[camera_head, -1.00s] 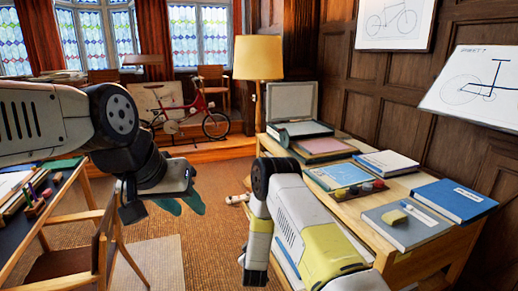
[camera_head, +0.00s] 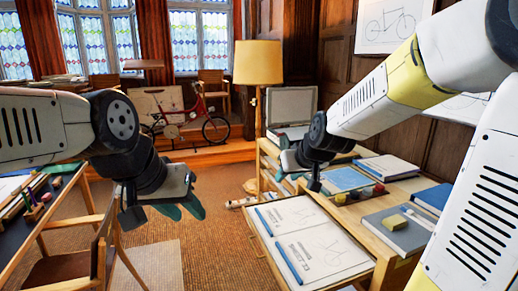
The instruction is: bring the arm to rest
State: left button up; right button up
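My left gripper (camera_head: 182,209) hangs at the left, over the floor beside the wooden chair. Its two teal fingertips show a little apart, with nothing seen between them. My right arm (camera_head: 375,105) comes in from the right edge, raised and bent. My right gripper (camera_head: 291,173) is at the desk's left edge, above the back of the open drawer (camera_head: 262,236). Its fingers are small and partly hidden by its wrist, so I cannot tell whether they are open; no held object shows.
The drawer holds drawing sheets (camera_head: 318,240) and blue pens. On the desk (camera_head: 405,190) are books, a grey book (camera_head: 390,238) with a yellow block, and small coloured pots. A lamp (camera_head: 258,65) stands behind.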

jog(key=s+d+r+m+g, duration=0.1)
jog(key=s+d, duration=0.2)
jog(key=s, duration=0.7)
jog(key=s+d+r+m+g, duration=0.1)
jog(key=s+d+r, duration=0.1)
jog(key=s, duration=0.9)
jog(key=shift+s+d+r+m+h, duration=0.15)
jog(key=shift+s+d+m+h, duration=0.2)
jog(key=shift+d, duration=0.2)
jog(key=shift+w, duration=0.1)
